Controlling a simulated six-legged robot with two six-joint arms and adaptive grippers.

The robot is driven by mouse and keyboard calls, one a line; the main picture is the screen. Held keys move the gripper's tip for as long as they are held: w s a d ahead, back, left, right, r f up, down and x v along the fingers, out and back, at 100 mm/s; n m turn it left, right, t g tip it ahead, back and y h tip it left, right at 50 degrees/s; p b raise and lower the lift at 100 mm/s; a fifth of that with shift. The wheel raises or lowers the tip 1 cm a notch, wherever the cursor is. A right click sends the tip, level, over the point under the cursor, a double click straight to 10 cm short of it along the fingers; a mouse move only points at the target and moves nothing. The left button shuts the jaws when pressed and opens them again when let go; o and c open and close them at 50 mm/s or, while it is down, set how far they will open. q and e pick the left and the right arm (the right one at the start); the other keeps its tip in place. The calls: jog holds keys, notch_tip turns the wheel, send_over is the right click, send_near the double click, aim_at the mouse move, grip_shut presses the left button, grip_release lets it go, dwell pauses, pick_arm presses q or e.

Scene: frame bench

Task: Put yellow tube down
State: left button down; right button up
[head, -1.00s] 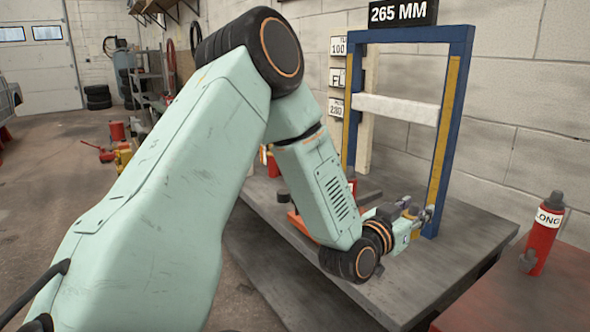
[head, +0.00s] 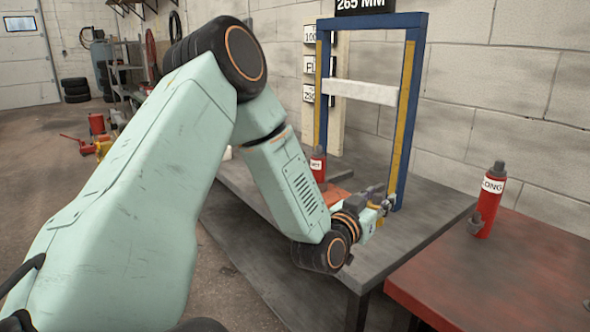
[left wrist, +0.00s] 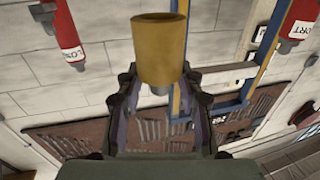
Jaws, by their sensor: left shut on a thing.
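The yellow tube (left wrist: 160,48) is in the left wrist view, between the fingers of my left gripper (left wrist: 160,88). The gripper is shut on it and the tube stands out past the fingertips. In the head view my left gripper (head: 380,203) is low over the grey bench, beside the foot of the blue frame's right post. Only small bits of yellow show at the gripper there, and I cannot tell whether the tube touches the bench. My right gripper is not in view.
The blue frame (head: 417,75) with a white crossbar (head: 360,92) stands on the grey bench (head: 425,238). A red bottle marked LONG (head: 488,215) stands on the red table (head: 510,280) at right. Another red bottle (head: 318,165) is behind my arm. The bench right of the frame is clear.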

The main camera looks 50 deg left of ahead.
pick_arm(q)
notch_tip(320, 180, down, 6)
jog(key=b, duration=0.3)
jog(key=shift+w+a+f, duration=0.15)
jog(key=shift+f, duration=0.1)
notch_tip(320, 180, down, 4)
jog(key=shift+r+b, duration=0.2)
jog(key=shift+b, duration=0.7)
jog(key=shift+f, duration=0.15)
jog(key=c, duration=0.9)
grip_release()
jog(key=shift+f, duration=0.1)
jog(key=shift+c, duration=0.2)
jog(key=shift+o, duration=0.5)
